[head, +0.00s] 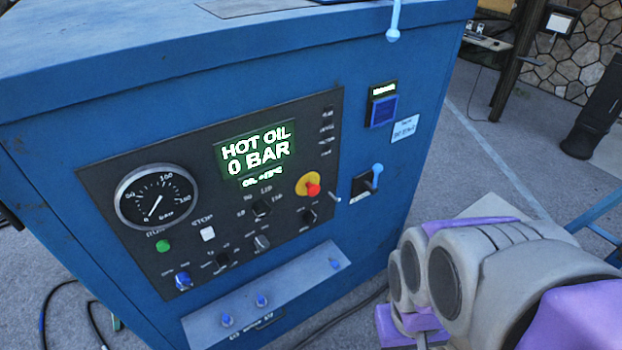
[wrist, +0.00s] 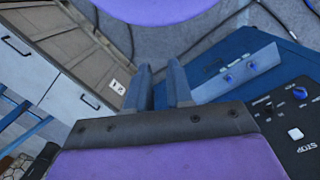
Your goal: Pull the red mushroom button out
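The red mushroom button (head: 313,190) sits on a yellow round base (head: 307,184) at the right of the black control panel (head: 213,222), in the head view. It is not visible in the wrist view. My gripper (wrist: 159,84) shows in the wrist view with its two dark fingers apart and nothing seen between them. In the head view my grey and purple arm fills the lower right, to the right of the button and apart from it; the fingertips cannot be made out there.
The blue cabinet (head: 130,75) carries a gauge (head: 155,197), a lit display (head: 256,150), knobs and a sloping lower ledge (head: 290,294) with blue knobs. A small lever (head: 376,174) projects right of the button. Grey drawers (wrist: 60,80) show in the wrist view.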

